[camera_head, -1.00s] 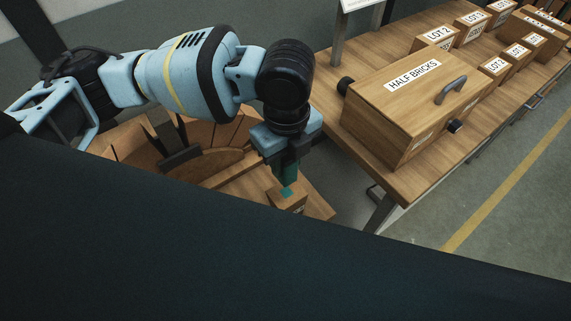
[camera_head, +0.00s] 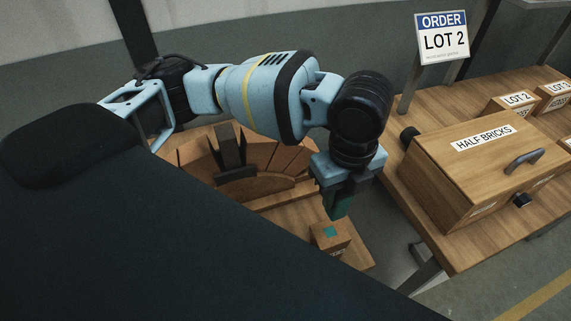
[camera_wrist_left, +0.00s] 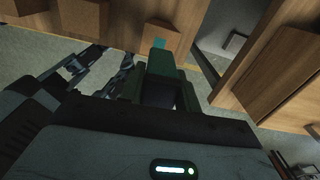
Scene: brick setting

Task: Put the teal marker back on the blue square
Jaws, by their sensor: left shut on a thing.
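My left gripper (camera_head: 338,200) is shut on a dark green-teal block, which appears to be the teal marker (camera_head: 342,207). I make out no blue square in either view. My right gripper is not in view.
An ORDER LOT 2 sign (camera_head: 442,38) stands behind. A curved wooden form (camera_head: 265,160) lies behind the small box.

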